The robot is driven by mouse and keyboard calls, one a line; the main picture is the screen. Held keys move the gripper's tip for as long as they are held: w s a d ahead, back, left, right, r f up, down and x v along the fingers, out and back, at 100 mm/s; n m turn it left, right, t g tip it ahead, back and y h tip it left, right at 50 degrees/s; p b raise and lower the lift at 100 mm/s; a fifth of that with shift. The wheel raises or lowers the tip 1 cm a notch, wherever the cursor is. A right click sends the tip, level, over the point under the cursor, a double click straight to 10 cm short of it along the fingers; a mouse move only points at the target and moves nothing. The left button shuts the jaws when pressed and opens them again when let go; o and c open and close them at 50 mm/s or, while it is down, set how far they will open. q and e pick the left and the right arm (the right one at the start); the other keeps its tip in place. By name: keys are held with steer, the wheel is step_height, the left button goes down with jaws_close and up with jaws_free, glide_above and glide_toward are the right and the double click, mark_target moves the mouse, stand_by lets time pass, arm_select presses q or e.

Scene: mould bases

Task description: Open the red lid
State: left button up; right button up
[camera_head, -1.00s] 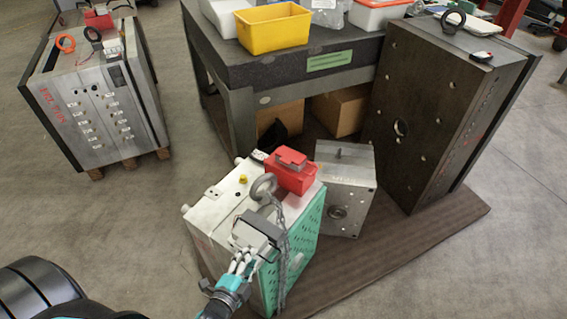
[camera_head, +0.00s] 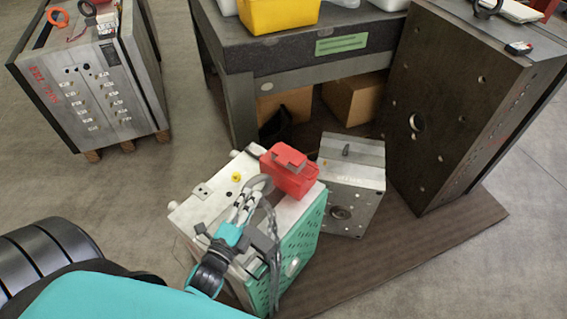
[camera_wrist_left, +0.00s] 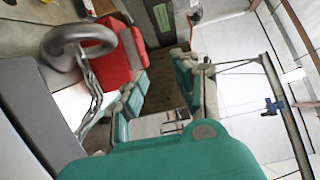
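A red box (camera_head: 292,183) sits on the far end of the white top of a mould base (camera_head: 208,208) with a teal side. Its red lid (camera_head: 289,157) looks shut on it. The red box also shows in the left wrist view (camera_wrist_left: 105,62), just beyond a metal lifting ring (camera_wrist_left: 62,42). My left gripper (camera_head: 246,199) is over the mould base, on the near side of the red box and apart from it. Its two fingers (camera_wrist_left: 162,90) stand apart with nothing between them in the left wrist view. My right gripper is not in view.
A chain (camera_head: 272,240) hangs beside my left gripper from the ring. A smaller metal block (camera_head: 352,180) stands right of the box. A dark workbench (camera_head: 290,55) and a tall dark mould plate (camera_head: 440,110) stand behind. The floor at left is open.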

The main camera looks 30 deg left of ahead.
arm_select(q)
step_height(320, 180, down, 4)
steer(key=b, duration=0.3)
glide_toward(289, 155)
steer(key=w+a, duration=0.2)
steer(key=w, duration=0.3)
steer(key=shift+d+f+b, duration=0.2)
steer(key=shift+b, duration=0.2)
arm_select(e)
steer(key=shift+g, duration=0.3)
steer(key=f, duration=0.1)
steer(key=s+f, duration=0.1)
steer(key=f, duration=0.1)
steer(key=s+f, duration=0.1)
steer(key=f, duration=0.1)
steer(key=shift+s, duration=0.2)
arm_select(q)
steer(key=shift+c, duration=0.2)
jaws_close()
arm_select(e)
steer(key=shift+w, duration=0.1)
